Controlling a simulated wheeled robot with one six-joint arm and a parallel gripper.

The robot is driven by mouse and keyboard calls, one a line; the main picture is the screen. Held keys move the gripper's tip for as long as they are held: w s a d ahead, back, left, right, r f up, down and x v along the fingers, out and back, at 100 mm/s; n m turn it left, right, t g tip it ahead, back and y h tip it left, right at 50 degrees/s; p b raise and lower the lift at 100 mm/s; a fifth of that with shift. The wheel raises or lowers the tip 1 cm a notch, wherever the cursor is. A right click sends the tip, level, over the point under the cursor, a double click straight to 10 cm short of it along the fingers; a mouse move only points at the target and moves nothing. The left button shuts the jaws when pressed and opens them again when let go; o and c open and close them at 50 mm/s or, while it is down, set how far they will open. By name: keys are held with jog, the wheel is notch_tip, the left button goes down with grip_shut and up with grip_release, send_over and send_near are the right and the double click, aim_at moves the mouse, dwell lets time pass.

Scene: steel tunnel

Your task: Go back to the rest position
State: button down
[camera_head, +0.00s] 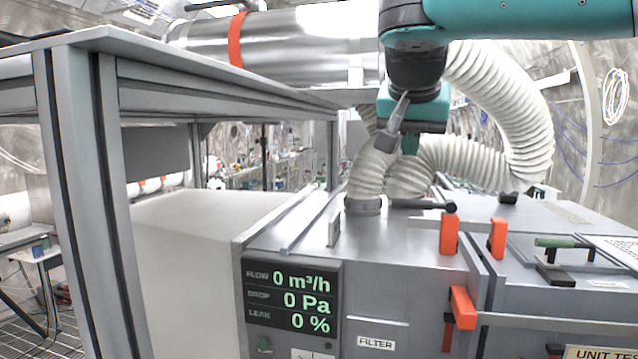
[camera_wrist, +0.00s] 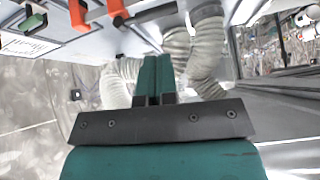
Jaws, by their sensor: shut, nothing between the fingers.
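My gripper (camera_head: 410,143) hangs above the grey filter unit (camera_head: 400,262), in front of the white corrugated hoses. In the wrist view its two teal fingers (camera_wrist: 153,75) are pressed together, with nothing between them. The wrist view is tilted over, with the unit's top along its upper edge. My teal arm comes in from the upper right of the head view. The gripper's tip overlaps the hoses in the picture; I cannot tell how far apart they are.
White hoses (camera_head: 505,105) rise from the unit and curve on the right. Orange latches (camera_head: 462,307) and a green-handled clamp (camera_head: 560,243) sit on the unit. A display (camera_head: 292,305) reads zeros. A grey metal-framed table (camera_head: 80,150) stands left; a steel duct (camera_head: 290,50) runs behind.

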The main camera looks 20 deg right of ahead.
jog(key=s+a+f+n+g+y+b, duration=0.1)
jog(key=s+a+f+n+b, duration=0.15)
jog(key=f, duration=0.45)
jog(key=s+a+f+n+y+b, duration=0.1)
jog(key=a+f+n+y+b, duration=0.1)
jog(key=a+f+n, duration=0.35)
jog(key=s+a+f+n+g+y+b, duration=0.1)
jog(key=s+a+f+n+b, duration=0.1)
jog(key=f, duration=0.6)
jog(key=s+a+f+n+g+y+b, duration=0.1)
jog(key=s+a+f+n+g+y, duration=0.1)
jog(key=s+f, duration=0.4)
jog(key=s+a+f+n+g+y+b, duration=0.2)
jog(key=s+a+f, duration=0.3)
jog(key=s, duration=0.5)
jog(key=shift+a+f+n+y, duration=0.3)
jog(key=shift+f+n+y, duration=0.1)
jog(key=shift+f+n, duration=0.4)
